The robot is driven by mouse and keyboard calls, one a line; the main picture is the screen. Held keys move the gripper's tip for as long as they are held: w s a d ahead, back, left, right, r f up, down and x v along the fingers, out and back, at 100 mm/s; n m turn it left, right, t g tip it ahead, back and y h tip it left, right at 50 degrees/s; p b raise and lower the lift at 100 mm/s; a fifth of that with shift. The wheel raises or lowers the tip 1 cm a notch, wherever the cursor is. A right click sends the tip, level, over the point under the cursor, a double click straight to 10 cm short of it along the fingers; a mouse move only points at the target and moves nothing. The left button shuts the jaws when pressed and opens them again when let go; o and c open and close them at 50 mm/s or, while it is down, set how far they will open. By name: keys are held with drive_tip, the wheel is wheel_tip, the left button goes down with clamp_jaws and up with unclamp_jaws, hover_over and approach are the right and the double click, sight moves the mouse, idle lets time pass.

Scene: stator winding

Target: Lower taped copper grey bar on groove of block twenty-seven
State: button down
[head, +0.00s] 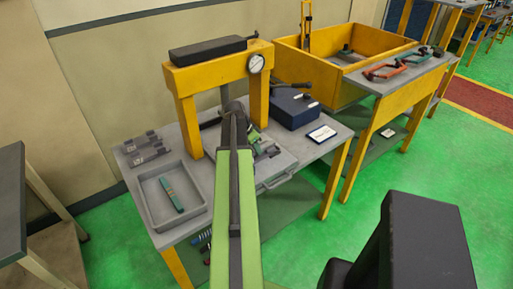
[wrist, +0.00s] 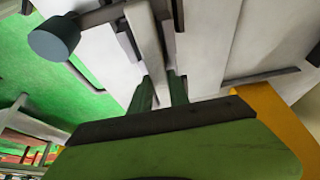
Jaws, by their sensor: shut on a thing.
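In the wrist view my gripper (wrist: 160,92) has two dark green fingers, shut on a light grey bar (wrist: 147,42) that extends away from them. Pale grey slab-like surfaces lie beyond the bar; I cannot tell whether it touches them or sits in a groove. In the head view my green arm reaches to the grey work area (head: 283,161) under the yellow press frame, and its dark wrist hides the fingers and bar. Small green and grey parts (head: 266,149) show just right of the wrist. No block number is legible, and I cannot make out tape or copper on the bar.
The yellow press frame (head: 187,122) with a round dial (head: 256,63) stands close around my wrist. A grey tray (head: 151,210) with a teal piece (head: 171,194) lies left.

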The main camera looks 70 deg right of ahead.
drive_tip(key=c, duration=1.2)
unclamp_jaws()
drive_tip(key=shift+o, duration=0.6)
drive_tip(key=o, duration=0.3)
wheel_tip(320, 180, up, 9)
drive_tip(key=p, duration=0.9)
